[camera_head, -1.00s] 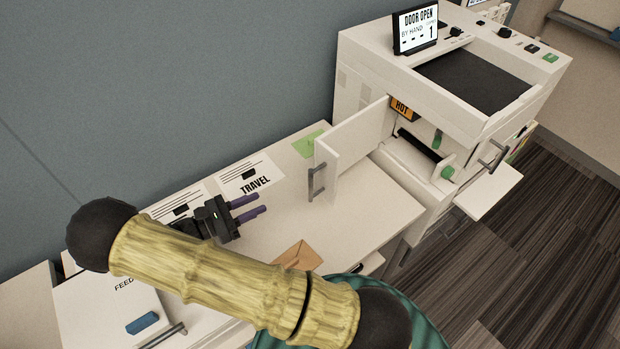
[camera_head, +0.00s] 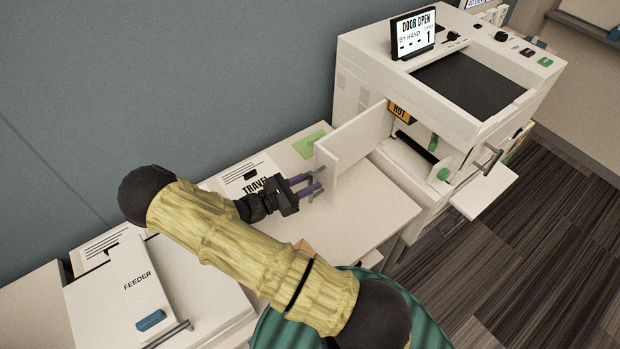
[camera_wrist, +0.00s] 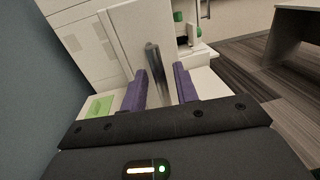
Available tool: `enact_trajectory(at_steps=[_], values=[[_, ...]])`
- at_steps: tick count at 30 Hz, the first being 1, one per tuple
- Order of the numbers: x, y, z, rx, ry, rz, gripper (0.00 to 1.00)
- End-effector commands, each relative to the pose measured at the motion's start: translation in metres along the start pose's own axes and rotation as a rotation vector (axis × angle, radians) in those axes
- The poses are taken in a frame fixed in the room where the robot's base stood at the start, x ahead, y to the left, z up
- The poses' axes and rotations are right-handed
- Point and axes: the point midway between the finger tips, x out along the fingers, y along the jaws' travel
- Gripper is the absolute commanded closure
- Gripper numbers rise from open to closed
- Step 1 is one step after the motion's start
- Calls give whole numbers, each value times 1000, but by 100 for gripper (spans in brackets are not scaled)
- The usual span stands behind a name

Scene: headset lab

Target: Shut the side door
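The side door (camera_head: 355,140) is a white panel standing open from the left side of the white copier (camera_head: 460,110). Its grey handle (camera_wrist: 155,68) is on the door face turned toward my gripper. My gripper (camera_head: 316,182) is open, with two purple fingers pointing at the door. In the wrist view the handle stands between and just beyond the open fingers (camera_wrist: 158,88). I cannot tell whether the fingers touch it. The door opening shows an orange HOT label (camera_head: 401,113) and green levers inside. The screen (camera_head: 414,34) reads DOOR OPEN, BY HAND, 1.
A white table (camera_head: 375,205) lies under my gripper and the door, with a TRAVEL sheet (camera_head: 250,176), a green patch (camera_head: 310,144) and a brown envelope partly hidden by my arm. A FEEDER unit (camera_head: 140,285) stands at the lower left. A tray (camera_head: 485,190) juts from the copier's front.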

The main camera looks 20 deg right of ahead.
Motion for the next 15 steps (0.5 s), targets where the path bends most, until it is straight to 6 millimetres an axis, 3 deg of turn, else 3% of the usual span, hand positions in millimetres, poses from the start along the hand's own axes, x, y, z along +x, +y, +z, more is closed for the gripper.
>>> enact_trajectory(at_steps=[11,15], values=[[9,0,0,0,-1,0,70],[8,0,0,0,0,0,96]])
